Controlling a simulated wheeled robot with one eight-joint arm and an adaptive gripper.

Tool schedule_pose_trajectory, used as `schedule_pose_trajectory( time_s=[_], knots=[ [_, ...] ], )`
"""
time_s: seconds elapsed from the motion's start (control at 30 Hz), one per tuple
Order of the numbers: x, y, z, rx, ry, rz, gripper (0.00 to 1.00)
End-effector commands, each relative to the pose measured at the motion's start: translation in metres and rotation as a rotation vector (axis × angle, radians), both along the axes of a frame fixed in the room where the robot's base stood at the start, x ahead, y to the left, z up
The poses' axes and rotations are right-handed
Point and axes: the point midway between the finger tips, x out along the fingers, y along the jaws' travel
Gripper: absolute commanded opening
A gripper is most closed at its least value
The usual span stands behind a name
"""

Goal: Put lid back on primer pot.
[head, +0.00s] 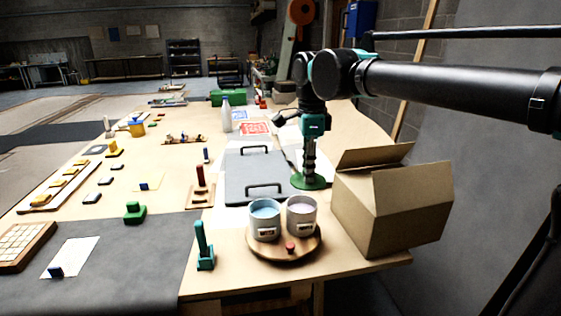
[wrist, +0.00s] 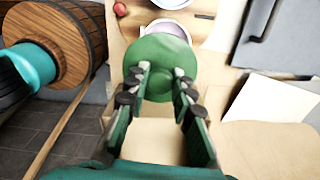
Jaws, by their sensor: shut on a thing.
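My gripper (head: 309,170) is shut on a round green lid (head: 308,182) and holds it behind the pots. In the wrist view the lid (wrist: 155,50) lies flat ahead of my gripper (wrist: 161,84), whose two fingers close around its middle. Two open pots stand side by side on a round wooden tray (head: 262,247): one with blue contents (head: 264,220) on the left, one with pale lilac contents (head: 301,214) on the right. I cannot read their labels. In the wrist view, pot rims show beyond the lid, and the lid partly covers the nearer one (wrist: 169,26).
A small red knob-like thing (head: 290,248) is at the tray's front. An open cardboard box (head: 392,205) stands close on the right. A grey board with black handles (head: 255,172) lies behind the pots. A teal stand (head: 204,247) is left of the tray.

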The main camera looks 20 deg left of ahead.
Motion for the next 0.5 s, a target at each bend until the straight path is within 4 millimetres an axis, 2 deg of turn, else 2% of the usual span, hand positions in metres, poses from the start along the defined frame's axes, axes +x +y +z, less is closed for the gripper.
schedule_pose_trajectory(
  time_s=[0.23, 0.5],
  knots=[
    [-0.002, 0.000, -0.004, 0.000, 0.000, -0.003, 0.00],
    [-0.001, 0.000, -0.027, 0.000, 0.000, -0.003, 0.00]
  ],
)
